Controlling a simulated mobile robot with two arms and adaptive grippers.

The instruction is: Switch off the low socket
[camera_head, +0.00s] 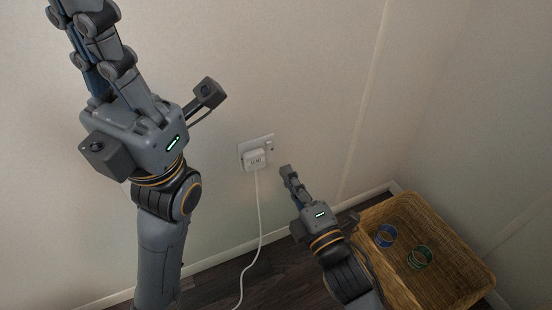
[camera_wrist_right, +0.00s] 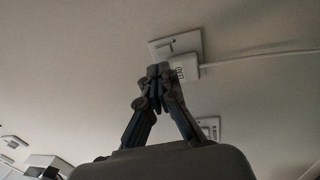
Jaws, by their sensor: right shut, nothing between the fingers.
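The low socket (camera_head: 243,150) is a white plate on the wall, with a white plug (camera_head: 255,159) in it and a small switch (camera_head: 269,142) at its upper right. The switch's position is too small to tell. The socket plate (camera_wrist_right: 186,41) and plug (camera_wrist_right: 185,69) also show in the right wrist view. My right gripper (camera_head: 286,171) is shut and empty, to the right of and a little below the socket. In the right wrist view its fingertips (camera_wrist_right: 158,70) appear beside the plug; contact cannot be told. My left gripper (camera_head: 85,12) is raised at the upper left, its fingertips cut off or unclear.
A white cable (camera_head: 259,215) hangs from the plug to the dark floor. Another wall plate (camera_wrist_right: 209,124) shows in the right wrist view.

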